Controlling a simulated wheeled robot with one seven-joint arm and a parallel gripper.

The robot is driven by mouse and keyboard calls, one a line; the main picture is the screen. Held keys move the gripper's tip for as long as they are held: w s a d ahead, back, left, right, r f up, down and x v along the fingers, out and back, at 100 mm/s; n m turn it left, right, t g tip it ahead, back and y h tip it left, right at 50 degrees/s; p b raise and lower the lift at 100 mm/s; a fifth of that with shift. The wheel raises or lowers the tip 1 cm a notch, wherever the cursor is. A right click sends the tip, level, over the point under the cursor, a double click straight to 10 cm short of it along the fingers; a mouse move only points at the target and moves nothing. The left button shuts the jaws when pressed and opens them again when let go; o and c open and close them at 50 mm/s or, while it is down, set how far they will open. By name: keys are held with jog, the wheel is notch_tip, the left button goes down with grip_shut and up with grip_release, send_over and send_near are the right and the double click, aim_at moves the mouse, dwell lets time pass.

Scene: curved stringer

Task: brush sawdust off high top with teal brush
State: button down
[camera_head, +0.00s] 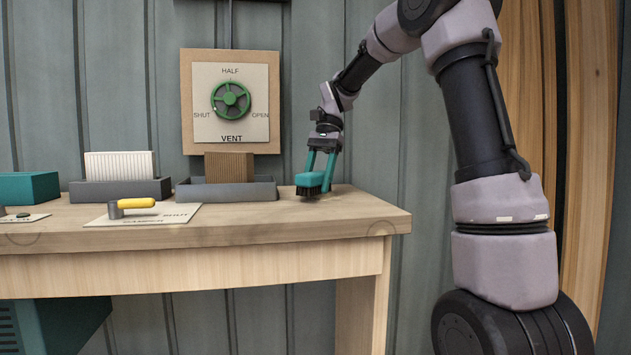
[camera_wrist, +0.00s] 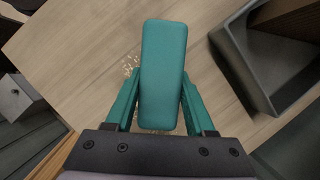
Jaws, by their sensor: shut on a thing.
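My gripper (camera_head: 318,170) has teal fingers and is shut on the teal brush (camera_head: 309,180). The brush has dark bristles that face down, at or just above the wooden top (camera_head: 375,213) near its right end. In the wrist view the brush's teal back (camera_wrist: 163,70) fills the middle, between the two fingers. Pale sawdust crumbs (camera_wrist: 129,66) lie on the wood just left of the brush there. Any sawdust under the brush is hidden. In the head view I cannot make out the sawdust clearly.
A dark grey tray (camera_head: 228,193) holding a brown ridged block stands just left of the brush. Another tray (camera_head: 120,189) with a white block and a yellow-handled lever (camera_head: 136,204) are further left. A green vent wheel (camera_head: 231,98) is on the wall behind.

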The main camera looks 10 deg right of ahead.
jog(key=shift+s+r, duration=0.2)
jog(key=shift+s, duration=3.25)
jog(key=shift+r, duration=0.1)
jog(key=shift+r, duration=2.9)
jog(key=shift+r, duration=0.1)
jog(key=shift+r, duration=1.4)
